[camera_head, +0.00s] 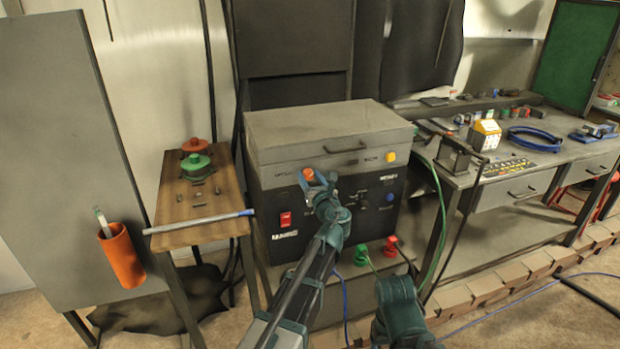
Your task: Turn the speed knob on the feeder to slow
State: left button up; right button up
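The feeder looks to be the box with a grey lid (330,128) and a black front panel (285,244). An orange knob (309,174) sits at the panel's upper left and a blue knob (390,197) on its right side. The labels are too small to read, so I cannot tell which is the speed knob. My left gripper (317,184) is in front of the panel at the orange knob, fingers spread apart. Whether they touch the knob is unclear.
A red switch (285,219) is at the panel's lower left. Green (361,255) and red (390,246) connectors with cables sit below. A wooden-topped stand (180,205) is left, with a rod (198,222) across it. A cluttered workbench (510,187) is right.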

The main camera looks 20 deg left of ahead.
pick_arm(q)
grip_shut()
